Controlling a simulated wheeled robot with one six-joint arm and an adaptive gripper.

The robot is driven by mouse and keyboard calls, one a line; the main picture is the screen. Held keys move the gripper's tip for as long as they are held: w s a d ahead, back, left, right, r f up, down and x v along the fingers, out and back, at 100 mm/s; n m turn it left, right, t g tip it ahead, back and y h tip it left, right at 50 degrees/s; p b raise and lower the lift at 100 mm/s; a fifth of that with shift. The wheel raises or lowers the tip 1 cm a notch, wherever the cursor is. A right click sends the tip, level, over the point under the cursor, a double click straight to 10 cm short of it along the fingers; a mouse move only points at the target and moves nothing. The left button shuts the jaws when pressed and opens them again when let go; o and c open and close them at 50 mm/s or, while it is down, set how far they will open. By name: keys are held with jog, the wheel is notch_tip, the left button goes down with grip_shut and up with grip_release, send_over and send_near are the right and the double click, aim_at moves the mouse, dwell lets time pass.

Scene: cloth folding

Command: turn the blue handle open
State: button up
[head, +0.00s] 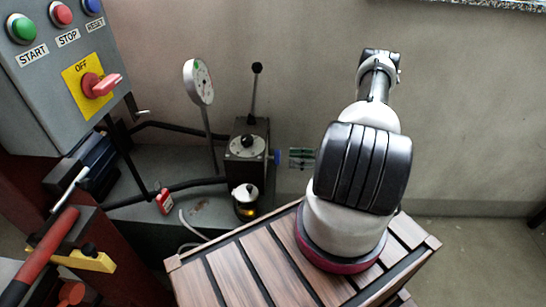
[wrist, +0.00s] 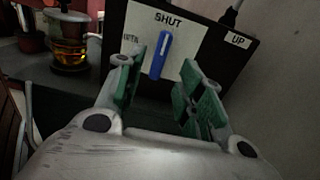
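The blue handle (wrist: 160,56) stands nearly upright, leaning slightly, on a pale plate (wrist: 195,42) on the side of a dark box. The word SHUT is printed above it. In the head view only a small blue bit of the handle (head: 277,157) shows at the right side of the dark box (head: 247,146). My gripper (wrist: 162,78) is open and empty, its green finger pads to the left and right of the handle in the wrist view. In the head view my gripper (head: 300,158) is just right of the handle, with a gap that seems small.
A black lever (head: 255,88) rises from the box top, near a round gauge (head: 199,82) on a stalk. A small lamp-like pot (head: 245,200) stands in front of the box. A grey control panel (head: 65,62) is at left. The wall is behind; a slatted wooden top (head: 235,272) is in front.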

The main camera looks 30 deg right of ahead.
aim_at(277, 164)
jog(key=x, duration=0.7)
jog(key=shift+a, duration=0.1)
grip_shut()
